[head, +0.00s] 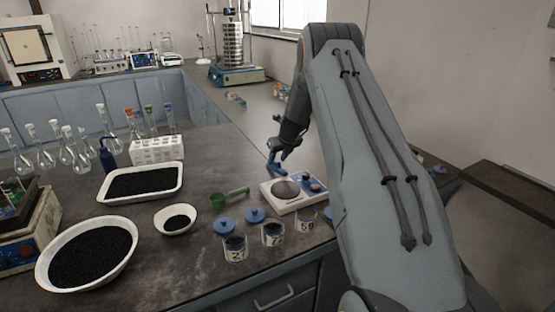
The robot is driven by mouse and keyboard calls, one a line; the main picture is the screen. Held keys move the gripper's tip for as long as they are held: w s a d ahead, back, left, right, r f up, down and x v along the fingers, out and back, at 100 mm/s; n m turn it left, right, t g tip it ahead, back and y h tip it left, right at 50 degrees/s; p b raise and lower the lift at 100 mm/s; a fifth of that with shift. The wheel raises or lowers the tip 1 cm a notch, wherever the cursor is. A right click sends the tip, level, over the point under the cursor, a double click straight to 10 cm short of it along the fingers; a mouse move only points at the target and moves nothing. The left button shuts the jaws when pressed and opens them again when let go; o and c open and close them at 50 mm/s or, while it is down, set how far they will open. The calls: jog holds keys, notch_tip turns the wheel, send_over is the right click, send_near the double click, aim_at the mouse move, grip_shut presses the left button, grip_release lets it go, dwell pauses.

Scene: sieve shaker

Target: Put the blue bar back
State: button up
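My gripper (279,156) is small in the head view, pointing down over the bench just behind the white scale. A blue piece (276,169) shows right at its fingertips, low over or on the bench top. It may be the blue bar, but it is too small to tell it from the fingertips. I cannot tell whether the fingers are shut on it. The sieve shaker (232,45) stands at the far back, with a stack of metal sieves on a blue-grey base and upright rods beside the stack.
A white scale (293,193) is just in front of my gripper. Blue-lidded jars (235,246), a green scoop (230,196), a bowl (175,219) and a tray of black grains (141,183) stand nearby. Small coloured items (236,101) lie farther back. The bench between is mostly clear.

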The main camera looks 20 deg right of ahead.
jog(key=shift+r, duration=0.1)
jog(key=shift+r, duration=0.25)
jog(key=b+v, duration=0.2)
jog(key=v, duration=0.9)
jog(key=s+a+r+n+g, duration=0.2)
jog(key=s+a+n+g, duration=0.1)
jog(key=s+a+n, duration=1.5)
jog(key=s+a+f+n+g, duration=0.1)
jog(key=s+a+n, duration=0.2)
jog(key=s+n, duration=0.5)
jog(key=s+a+f+n, duration=0.1)
jog(key=s+a+n, duration=0.2)
jog(key=s+n, duration=0.6)
jog(key=s, duration=0.4)
jog(key=shift+s+n+g, duration=0.3)
jog(key=shift+s+g, duration=0.05)
jog(key=shift+g, duration=0.05)
